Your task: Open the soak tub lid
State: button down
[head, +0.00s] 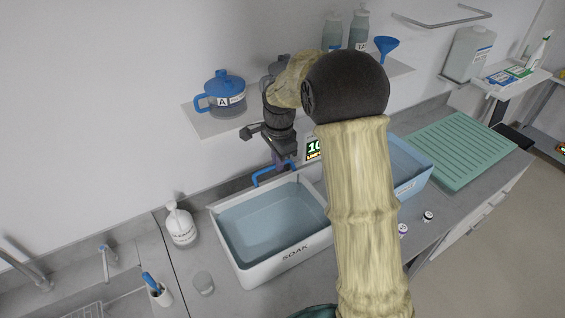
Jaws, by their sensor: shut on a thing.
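The white soak tub (283,266), marked SOAK, stands on the grey counter in the head view. Blue-grey water shows inside it, and its front and left rims are in plain sight. A blue handle (262,178) shows just above the tub's back rim. My gripper (278,161) points down at the back of the tub and is shut on this handle. The lid panel is not clear to see, so I cannot tell its exact angle. My arm hides the tub's right end.
A white bottle (181,226) and a clear cup (203,284) stand left of the tub. A blue bin (409,165) and a green drain mat (460,147) lie to the right. A wall shelf (205,123) holds a blue-topped jug (224,94) close to my gripper.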

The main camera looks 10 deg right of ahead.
jog(key=shift+w+a+f, duration=0.1)
jog(key=shift+a+f, duration=0.05)
jog(key=shift+f, duration=0.05)
jog(key=c, duration=1.7)
grip_release()
jog(key=shift+w+f, duration=0.1)
jog(key=shift+o, duration=1.1)
jog(key=shift+w+a+f, duration=0.15)
jog(key=shift+w, duration=0.35)
jog(key=shift+s+d+r, duration=0.25)
jog(key=shift+s+r, duration=0.05)
jog(key=shift+s, duration=0.05)
jog(key=shift+w+a+r, duration=0.15)
jog(key=shift+w+r, duration=0.05)
jog(key=shift+r, duration=0.1)
notch_tip(320, 180, up, 17)
jog(key=s+b, duration=0.1)
jog(key=b, duration=0.2)
jog(key=shift+s+d+f+b, duration=0.15)
jog(key=shift+d+f+b, duration=0.05)
jog(key=shift+d+b, duration=0.2)
